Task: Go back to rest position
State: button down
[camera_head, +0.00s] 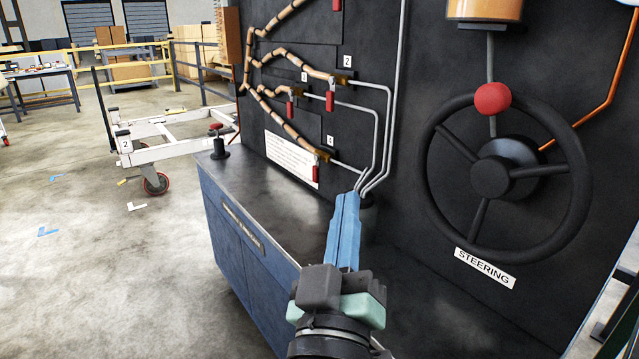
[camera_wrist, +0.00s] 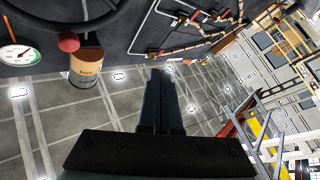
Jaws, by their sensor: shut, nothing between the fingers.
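My gripper (camera_head: 346,207) reaches up from the bottom middle of the head view, with its long blue fingers closed together and nothing between them. Its tips are in front of the dark panel, above the top of the blue cabinet, near where the grey pipes come together. In the wrist view my gripper (camera_wrist: 162,76) shows as dark fingers side by side, with no object between them.
The blue cabinet (camera_head: 232,236) stands below the panel. A steering wheel (camera_head: 441,188) with a red knob (camera_head: 492,98) is at right. Red-handled valves (camera_head: 330,100) sit on the pipes. A white trolley (camera_head: 165,128) stands at left; the floor in front is clear.

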jog(key=s+a+r+m+t+y, duration=0.15)
jog(key=s+r, duration=0.25)
jog(key=r, duration=0.4)
jog(key=s+a+r+m+t+y, duration=0.15)
jog(key=s+r, duration=0.25)
jog(key=r, duration=0.4)
jog(key=s+r+m+t+y, duration=0.1)
jog(key=s+r+t, duration=0.2)
jog(key=s+r, duration=0.35)
jog(key=w+r+p, duration=0.3)
jog(key=r+p, duration=2.8)
jog(key=shift+g+h, duration=0.3)
jog(key=c, duration=1.5)
grip_release()
jog(key=shift+f, duration=0.1)
jog(key=shift+c, duration=0.2)
